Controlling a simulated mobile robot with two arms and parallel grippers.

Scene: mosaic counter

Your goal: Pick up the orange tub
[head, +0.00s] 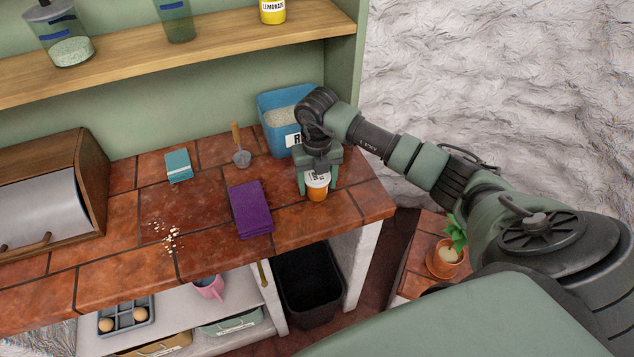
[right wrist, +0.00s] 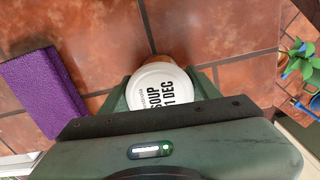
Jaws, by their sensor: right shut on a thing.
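The orange tub (head: 317,192) stands upright on the tiled counter (head: 350,212), near its right end, with a white lid that carries black print. My left gripper is not in view.
A purple block (head: 250,209) lies left of the tub. A blue bin (head: 284,118) stands behind my right gripper. A scoop with a wooden handle (head: 240,150), a teal box (head: 178,166) and crumbs (head: 169,237) are further left. The counter's front edge is close to the tub.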

